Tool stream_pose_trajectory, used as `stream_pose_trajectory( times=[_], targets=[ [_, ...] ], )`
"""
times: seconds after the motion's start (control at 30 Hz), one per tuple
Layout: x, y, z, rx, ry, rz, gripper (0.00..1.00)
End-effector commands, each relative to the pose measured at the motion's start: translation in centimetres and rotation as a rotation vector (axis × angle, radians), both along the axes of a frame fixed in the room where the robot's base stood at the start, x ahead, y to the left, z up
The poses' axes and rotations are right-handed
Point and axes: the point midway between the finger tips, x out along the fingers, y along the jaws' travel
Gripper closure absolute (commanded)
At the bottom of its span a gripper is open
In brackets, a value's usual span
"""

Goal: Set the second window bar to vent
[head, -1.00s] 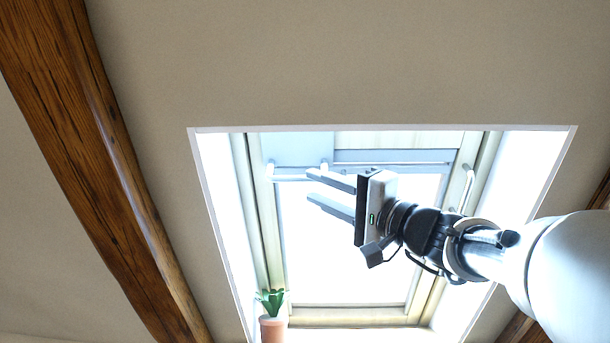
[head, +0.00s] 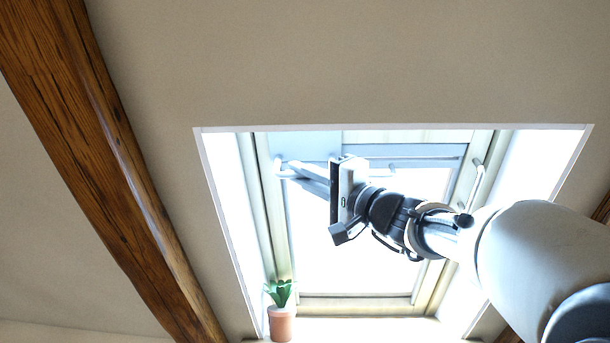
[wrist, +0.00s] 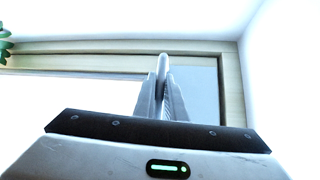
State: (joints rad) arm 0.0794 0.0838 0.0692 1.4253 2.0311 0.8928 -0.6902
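The skylight window (head: 355,290) sits in a sloped ceiling recess. A pale horizontal bar (head: 375,172) runs along its upper sash, partly hidden behind my gripper. A second curved handle (head: 478,172) is at the right side of the frame.
A potted plant (head: 281,322) stands at the lower left corner of the recess; its leaves also show in the wrist view (wrist: 4,45). A wooden beam (head: 110,170) runs down the left. The recess side walls (head: 548,165) are close on the right.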

Motion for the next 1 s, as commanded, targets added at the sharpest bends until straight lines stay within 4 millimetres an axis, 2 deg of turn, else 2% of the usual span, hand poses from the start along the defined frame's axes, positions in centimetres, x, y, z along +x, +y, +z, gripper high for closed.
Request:
stream_pose_trajectory(
  times=[0.27, 0.37, 0.47, 0.67, 1.0],
  targets=[
    [-0.4, 0.0, 0.1, -0.002, 0.018, 0.001, 1.0],
    [-1.3, 0.1, 0.1, -0.001, 0.078, 0.002, 1.0],
    [-2.5, 0.1, -1.0, 0.002, 0.115, -0.001, 1.0],
    [-4.0, 0.1, -0.3, 0.003, 0.114, 0.0, 1.0],
    [-4.2, 0.1, 0.2, 0.005, 0.116, 0.001, 1.0]
  ],
)
